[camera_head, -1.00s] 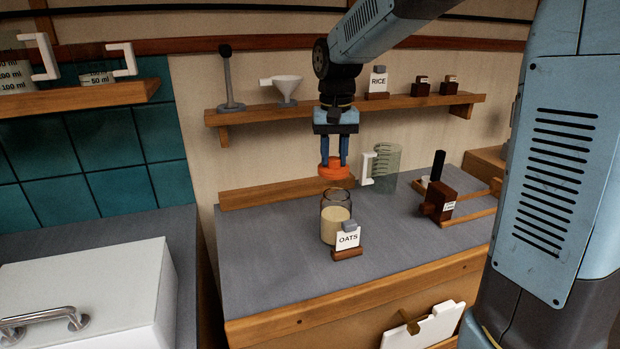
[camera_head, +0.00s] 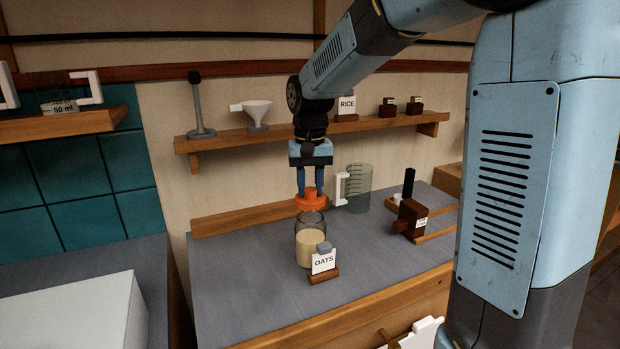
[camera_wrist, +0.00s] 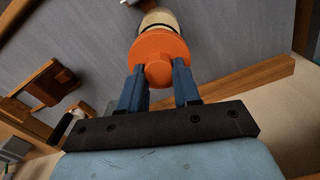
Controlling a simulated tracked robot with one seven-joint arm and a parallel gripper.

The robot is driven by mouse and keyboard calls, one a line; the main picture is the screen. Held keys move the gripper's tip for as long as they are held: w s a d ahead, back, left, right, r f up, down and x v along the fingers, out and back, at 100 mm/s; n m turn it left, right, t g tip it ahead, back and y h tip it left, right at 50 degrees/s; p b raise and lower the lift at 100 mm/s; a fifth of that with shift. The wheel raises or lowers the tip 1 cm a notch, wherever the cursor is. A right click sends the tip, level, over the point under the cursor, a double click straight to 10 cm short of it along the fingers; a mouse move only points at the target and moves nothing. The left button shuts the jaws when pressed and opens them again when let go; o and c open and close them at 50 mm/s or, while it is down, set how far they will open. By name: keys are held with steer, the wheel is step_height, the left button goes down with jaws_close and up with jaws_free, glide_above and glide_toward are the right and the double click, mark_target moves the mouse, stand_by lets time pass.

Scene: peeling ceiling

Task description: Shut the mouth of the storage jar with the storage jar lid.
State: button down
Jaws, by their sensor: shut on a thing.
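The storage jar (camera_head: 309,245) is clear glass with pale contents and stands upright on the grey counter. My gripper (camera_head: 310,196) is shut on the orange storage jar lid (camera_head: 310,202), holding it by its knob just above the jar's mouth. In the head view the lid's lower edge is very near the jar's rim; I cannot tell whether they touch. In the wrist view the lid (camera_wrist: 160,55) lies beyond my blue fingers and covers part of the jar (camera_wrist: 160,18), so the mouth is hidden there.
An OATS card (camera_head: 323,262) in a wooden holder stands close in front of the jar. A measuring jug (camera_head: 358,188) and a dark wooden block (camera_head: 411,219) stand to the right. The counter's left part is clear.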

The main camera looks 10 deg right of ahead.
mark_target(309, 201)
steer(key=shift+f, duration=1.3)
steer(key=n, duration=0.3)
steer(key=shift+n, duration=0.3)
steer(key=n, duration=0.4)
steer(key=shift+s+a+n, duration=0.1)
steer(key=shift+a+n, duration=0.05)
steer(key=shift+n, duration=2.95)
steer(key=shift+f, duration=0.75)
steer(key=c, duration=1.3)
jaws_free()
jaws_close()
steer(key=shift+f, duration=0.1)
